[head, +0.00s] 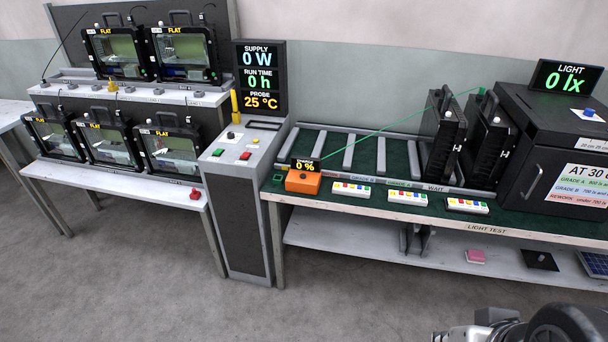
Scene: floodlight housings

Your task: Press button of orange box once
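The orange box (302,183) sits on the left end of the light-test bench. A small black display (305,166) stands at its back and reads 0 %. A small detail that may be its button shows on the top, but it is too small to make out clearly. Part of my arm shows at the bottom right corner, well away from the box. My gripper's fingers are not in view.
The light-test bench (390,222) holds white button strips (351,189) right of the box. A thin green line runs from near the box toward black housings (447,137). A grey control pedestal (236,150) stands left. Grey floor (340,305) in front is clear.

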